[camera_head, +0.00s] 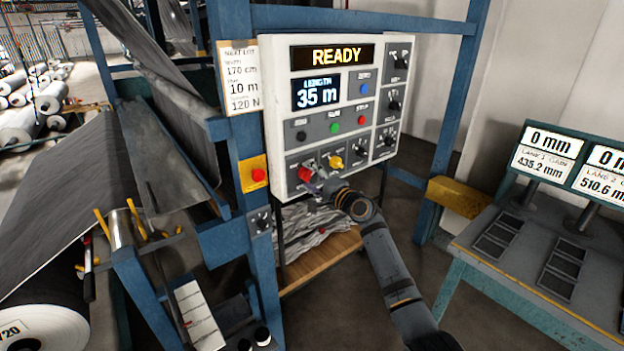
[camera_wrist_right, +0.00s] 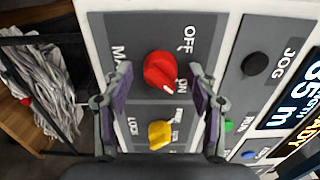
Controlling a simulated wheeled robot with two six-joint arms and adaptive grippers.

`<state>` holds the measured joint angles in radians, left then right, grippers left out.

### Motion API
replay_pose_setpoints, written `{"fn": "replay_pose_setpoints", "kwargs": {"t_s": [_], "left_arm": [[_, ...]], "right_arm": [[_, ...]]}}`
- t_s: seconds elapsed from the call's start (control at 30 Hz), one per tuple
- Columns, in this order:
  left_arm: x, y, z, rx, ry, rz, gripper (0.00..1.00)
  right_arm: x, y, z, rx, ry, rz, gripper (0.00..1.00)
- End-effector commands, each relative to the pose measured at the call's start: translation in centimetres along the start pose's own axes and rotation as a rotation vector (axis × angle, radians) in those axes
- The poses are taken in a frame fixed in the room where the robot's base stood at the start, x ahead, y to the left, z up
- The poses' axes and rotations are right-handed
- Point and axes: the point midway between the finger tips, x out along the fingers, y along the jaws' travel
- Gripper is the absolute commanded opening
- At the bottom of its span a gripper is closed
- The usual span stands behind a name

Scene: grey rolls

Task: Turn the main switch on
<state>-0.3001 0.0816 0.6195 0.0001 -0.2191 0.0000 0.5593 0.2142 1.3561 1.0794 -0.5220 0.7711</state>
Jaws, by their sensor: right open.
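The main switch is a red knob (camera_head: 305,174) at the lower left of the white control panel (camera_head: 277,110). In the right wrist view the red knob (camera_wrist_right: 159,68) fills the middle, with OFF and ON labels beside it. Its white mark appears to point towards the ON label. My right gripper (camera_head: 318,184) is at the panel's lower edge, close to the knob. In the right wrist view its open fingers (camera_wrist_right: 160,88) stand on both sides of the knob, with gaps visible; contact with the panel cannot be told. My left gripper is out of view.
A yellow knob (camera_wrist_right: 160,134) sits close beside the red one. The panel shows READY (camera_head: 336,56) and 35 m. A red emergency button (camera_head: 258,175) is on the blue post to the left. A bench with lane displays (camera_head: 548,153) stands at the right.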

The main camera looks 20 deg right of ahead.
Motion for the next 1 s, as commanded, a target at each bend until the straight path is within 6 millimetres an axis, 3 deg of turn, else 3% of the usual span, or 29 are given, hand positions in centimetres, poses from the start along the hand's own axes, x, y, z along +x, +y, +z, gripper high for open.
{"fn": "replay_pose_setpoints", "kwargs": {"t_s": [0.17,0.4,0.6,1.0], "left_arm": [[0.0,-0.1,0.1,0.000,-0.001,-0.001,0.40],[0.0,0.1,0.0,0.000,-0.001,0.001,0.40],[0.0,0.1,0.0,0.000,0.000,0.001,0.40],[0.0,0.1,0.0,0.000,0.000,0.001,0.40]], "right_arm": [[-1.9,0.2,-0.1,-0.004,0.002,0.002,0.59],[-7.8,0.2,-0.1,-0.007,0.002,0.005,0.59],[-11.1,0.2,-0.1,-0.004,0.002,0.003,0.59],[-12.0,0.0,0.0,0.000,0.000,0.000,0.59]]}}
